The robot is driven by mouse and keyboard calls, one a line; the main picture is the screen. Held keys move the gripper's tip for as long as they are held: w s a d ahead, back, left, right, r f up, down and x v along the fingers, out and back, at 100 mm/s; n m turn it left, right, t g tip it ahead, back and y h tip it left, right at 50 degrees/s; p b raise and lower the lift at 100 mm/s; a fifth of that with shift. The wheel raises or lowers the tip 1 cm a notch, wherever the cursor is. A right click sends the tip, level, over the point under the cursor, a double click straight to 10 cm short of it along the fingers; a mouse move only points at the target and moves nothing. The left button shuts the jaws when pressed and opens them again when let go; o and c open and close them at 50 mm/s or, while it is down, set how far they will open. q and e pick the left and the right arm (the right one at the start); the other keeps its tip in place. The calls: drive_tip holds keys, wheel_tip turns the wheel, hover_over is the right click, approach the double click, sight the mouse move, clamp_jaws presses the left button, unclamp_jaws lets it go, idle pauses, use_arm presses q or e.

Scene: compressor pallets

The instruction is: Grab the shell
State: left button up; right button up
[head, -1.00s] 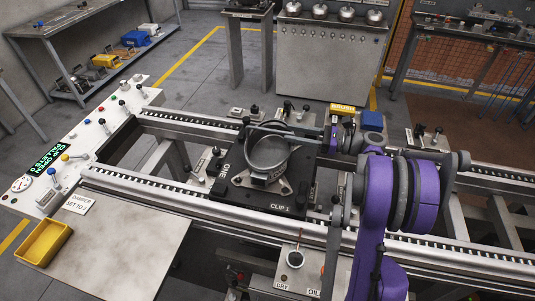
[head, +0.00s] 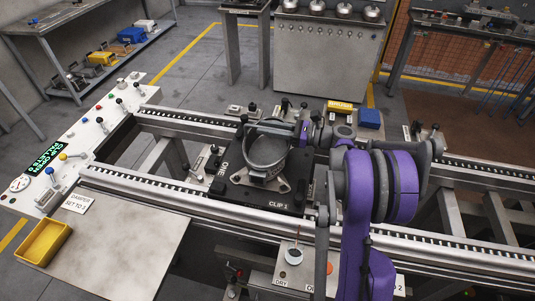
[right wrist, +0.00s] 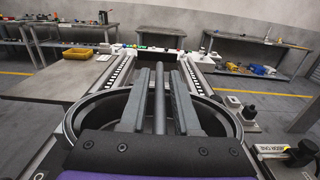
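The shell (head: 264,158) is a grey, open-topped round housing with a foot. It stands upright on a dark pallet plate (head: 235,193) marked CLIP 1 on the rail line. My right gripper (head: 256,128) reaches in from the right, its fingers across the far part of the shell's top. In the right wrist view, the two grey fingers (right wrist: 158,95) are apart, with a dark rod between them, and the shell's rim (right wrist: 75,118) curves around below them. I cannot tell whether the fingers touch the shell. My left gripper is not in view.
A control panel (head: 85,150) with knobs and levers lies left of the rails. A yellow tray (head: 44,243) sits on the front left table. A blue block (head: 370,118) stands behind my right arm. Small levers and clamps surround the pallet.

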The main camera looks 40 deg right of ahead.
clamp_jaws()
drive_tip(key=shift+r, duration=0.1)
idle(1.0)
